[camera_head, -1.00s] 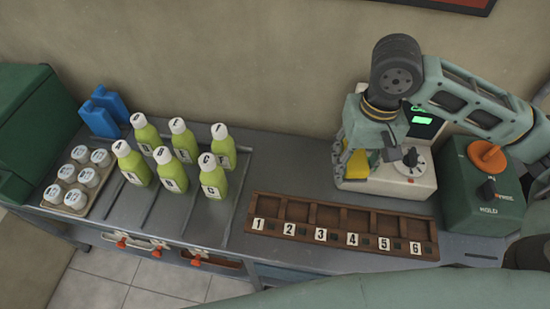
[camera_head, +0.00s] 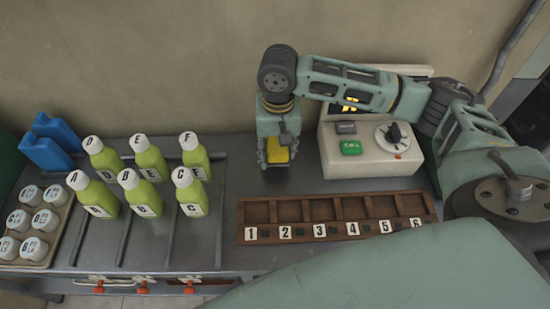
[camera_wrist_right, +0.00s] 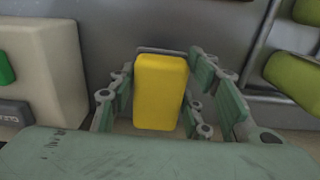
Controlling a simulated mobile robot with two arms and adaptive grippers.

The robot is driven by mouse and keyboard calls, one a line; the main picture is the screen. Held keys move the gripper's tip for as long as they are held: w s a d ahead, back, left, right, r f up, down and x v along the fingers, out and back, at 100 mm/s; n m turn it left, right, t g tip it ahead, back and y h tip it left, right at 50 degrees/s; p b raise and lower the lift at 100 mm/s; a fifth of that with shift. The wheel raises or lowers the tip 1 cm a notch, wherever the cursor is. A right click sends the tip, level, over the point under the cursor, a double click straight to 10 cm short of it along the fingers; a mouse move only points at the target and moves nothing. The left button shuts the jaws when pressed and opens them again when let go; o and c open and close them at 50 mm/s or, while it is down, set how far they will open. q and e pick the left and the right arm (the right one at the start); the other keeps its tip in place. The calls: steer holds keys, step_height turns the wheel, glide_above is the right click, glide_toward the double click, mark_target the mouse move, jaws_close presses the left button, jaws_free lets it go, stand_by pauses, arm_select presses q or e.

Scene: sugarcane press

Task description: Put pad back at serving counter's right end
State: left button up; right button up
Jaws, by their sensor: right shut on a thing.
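The pad is a yellow block (camera_head: 277,151) held in my right gripper (camera_head: 278,160), low over the counter (camera_head: 210,262) in the head view. It also shows upright between the fingers in the right wrist view (camera_wrist_right: 160,92), with the gripper (camera_wrist_right: 168,105) around it. The gripper is shut on the pad, just left of the white machine. I cannot tell whether the pad touches the counter. My left gripper is not in view.
The white machine (camera_head: 372,165) with a green button and dial stands right of the gripper. A wooden numbered tray (camera_head: 335,217) lies in front. Several green bottles (camera_head: 147,160) stand left, with a tray of white-capped jars (camera_head: 50,247) and blue blocks (camera_head: 48,146) beyond.

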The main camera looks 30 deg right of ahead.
steer(key=shift+w+a+f, duration=0.2)
steer(key=shift+f, duration=2)
steer(key=o, duration=1.1)
steer(key=shift+f, duration=0.1)
